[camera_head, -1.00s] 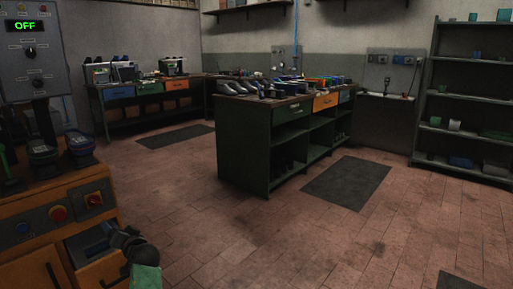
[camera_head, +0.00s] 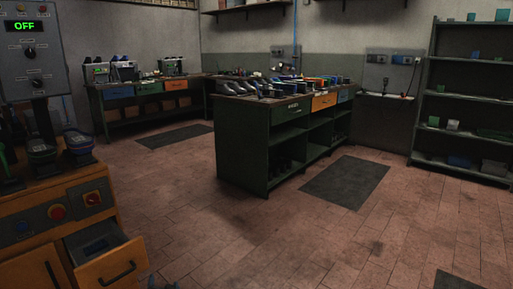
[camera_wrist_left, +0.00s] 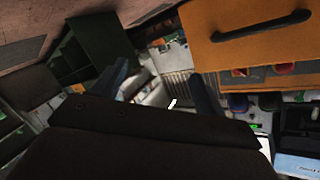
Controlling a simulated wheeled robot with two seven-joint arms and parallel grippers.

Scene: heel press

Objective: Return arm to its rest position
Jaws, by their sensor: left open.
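My left gripper (camera_head: 162,284) barely shows at the bottom edge of the head view, just right of the pulled-out drawer (camera_head: 112,266). In the left wrist view its two dark fingers (camera_wrist_left: 162,86) stand apart with nothing held between them. The orange drawer front (camera_wrist_left: 265,40) with its black handle (camera_wrist_left: 262,24) fills the upper right there, apart from the fingers. My right gripper is in neither view.
The wooden cabinet (camera_head: 60,205) with red buttons stands at the left, below a control box (camera_head: 32,50) reading OFF. A green workbench (camera_head: 240,150) stands mid-room. A shelf rack (camera_head: 426,100) is at the right.

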